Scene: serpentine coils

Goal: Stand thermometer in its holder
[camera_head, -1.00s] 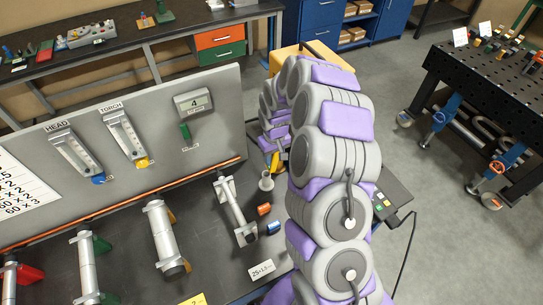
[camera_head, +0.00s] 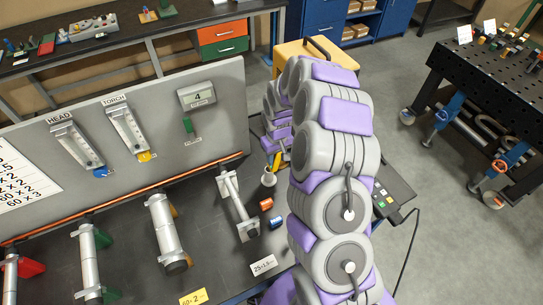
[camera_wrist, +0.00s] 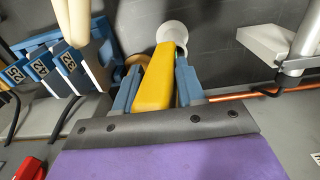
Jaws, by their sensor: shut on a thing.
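In the wrist view, my gripper (camera_wrist: 157,88) has its blue fingers shut on the yellow body of the thermometer (camera_wrist: 154,82). A pale round cup-like piece (camera_wrist: 172,36), which looks like the holder, shows just beyond the thermometer's far end. I cannot tell whether the thermometer's tip is in it, above it or beside it. In the head view the same pale cup (camera_head: 268,178) stands on the dark bench, with a bit of yellow (camera_head: 278,160) just above it at the end of my arm. My fingers are mostly hidden there.
An orange fitting (camera_head: 266,204) and a blue fitting (camera_head: 277,222) lie near the cup. A clamped tube (camera_head: 237,207) stands left of it. The grey panel (camera_head: 100,170) with gauges rises behind. Blue numbered pieces (camera_wrist: 42,67) crowd the wrist view's left side.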

